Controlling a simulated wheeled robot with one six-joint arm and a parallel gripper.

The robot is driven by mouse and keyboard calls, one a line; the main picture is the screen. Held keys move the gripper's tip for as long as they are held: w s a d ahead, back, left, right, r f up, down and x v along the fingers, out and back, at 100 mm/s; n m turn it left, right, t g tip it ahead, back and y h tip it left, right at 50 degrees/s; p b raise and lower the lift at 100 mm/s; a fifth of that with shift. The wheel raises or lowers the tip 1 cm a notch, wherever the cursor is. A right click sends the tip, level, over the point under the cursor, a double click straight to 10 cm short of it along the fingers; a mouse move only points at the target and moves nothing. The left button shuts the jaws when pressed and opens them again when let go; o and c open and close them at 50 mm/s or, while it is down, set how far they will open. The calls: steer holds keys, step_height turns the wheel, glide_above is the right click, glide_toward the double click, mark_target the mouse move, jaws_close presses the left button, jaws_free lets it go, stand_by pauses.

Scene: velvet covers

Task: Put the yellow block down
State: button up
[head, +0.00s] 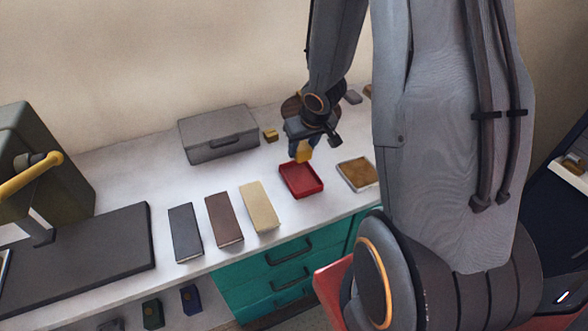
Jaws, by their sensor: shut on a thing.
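My gripper (303,146) is shut on a yellow block (303,154), which hangs below its fingers. The block is at the back edge of a shallow red tray (289,185) in this view. It looks to be above the tray, but its exact height and any contact are hard to tell. No object is visible in the tray. Another small yellow block (271,135) sits on the white counter to the left of my gripper, near a grey case.
A grey case (219,134) stands left of the gripper. A tray with a brown inside (358,174) is to the right. Dark (185,232), brown (223,220) and cream (259,207) oblong blocks lie in front on the counter (150,182). Teal drawers (282,266) are below.

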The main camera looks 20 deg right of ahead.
step_height(320, 180, down, 5)
steer(key=b, duration=0.3)
steer(key=shift+w+a+f, duration=0.1)
steer(key=shift+a+f, duration=0.05)
steer(key=shift+f, duration=0.05)
steer(key=shift+f+b, duration=0.4)
steer(key=shift+f, duration=1.85)
steer(key=shift+f, duration=0.1)
steer(key=o, duration=0.6)
steer(key=shift+f, duration=0.1)
steer(key=shift+o, duration=1)
